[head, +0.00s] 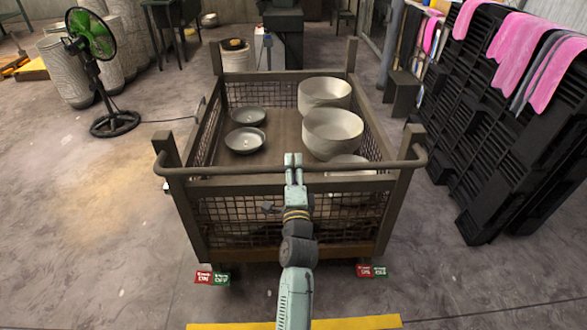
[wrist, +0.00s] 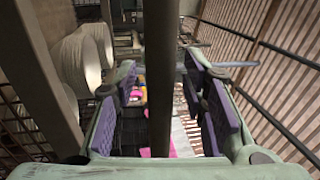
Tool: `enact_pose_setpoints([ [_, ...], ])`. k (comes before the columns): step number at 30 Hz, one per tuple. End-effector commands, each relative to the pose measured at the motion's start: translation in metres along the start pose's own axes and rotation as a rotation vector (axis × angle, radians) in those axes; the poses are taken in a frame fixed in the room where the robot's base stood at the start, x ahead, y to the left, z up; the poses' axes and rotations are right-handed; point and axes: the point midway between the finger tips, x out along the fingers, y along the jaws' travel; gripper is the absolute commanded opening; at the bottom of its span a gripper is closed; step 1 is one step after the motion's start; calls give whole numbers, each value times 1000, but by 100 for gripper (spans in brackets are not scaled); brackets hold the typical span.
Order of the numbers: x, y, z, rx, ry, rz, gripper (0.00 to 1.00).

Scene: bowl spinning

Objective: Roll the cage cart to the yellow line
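The cage cart (head: 222,185) is a brown metal frame with mesh walls, standing just in front of me. A dark handle bar (head: 230,171) runs across its near top edge and appears upright in the wrist view (wrist: 160,85). My gripper (head: 293,160) reaches over the middle of this bar. In the wrist view its purple-padded fingers (wrist: 160,95) stand on either side of the bar, with gaps showing, so it looks open around it. The yellow line (head: 240,326) lies on the floor between me and the cart, at the bottom edge, partly behind my arm.
Stacked large bowls (head: 332,130) and shallow dishes (head: 245,140) sit in the cart. Red and green tags (head: 212,278) show by its near lower corners.

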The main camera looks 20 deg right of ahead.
Motion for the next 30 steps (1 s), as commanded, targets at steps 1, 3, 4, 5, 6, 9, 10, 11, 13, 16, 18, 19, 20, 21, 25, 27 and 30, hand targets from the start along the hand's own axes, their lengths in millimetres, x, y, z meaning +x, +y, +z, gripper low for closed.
enact_pose_setpoints([
  [1,0,0,0,0,0,0,34],
  [3,0,0,0,0,0,0,29],
  [4,0,0,0,0,0,0,27],
  [5,0,0,0,0,0,0,25],
  [6,0,0,0,0,0,0,22],
  [9,0,0,0,0,0,0,16],
  [10,0,0,0,0,0,0,14],
  [11,0,0,0,0,0,0,12],
  [13,0,0,0,0,0,0,7],
  [16,0,0,0,0,0,0,0],
  [18,0,0,0,0,0,0,0],
  [19,0,0,0,0,0,0,0],
  [20,0,0,0,0,0,0,0],
  [21,0,0,0,0,0,0,0],
  [25,0,0,0,0,0,0,0],
  [27,0,0,0,0,0,0,0],
  [30,0,0,0,0,0,0,0],
])
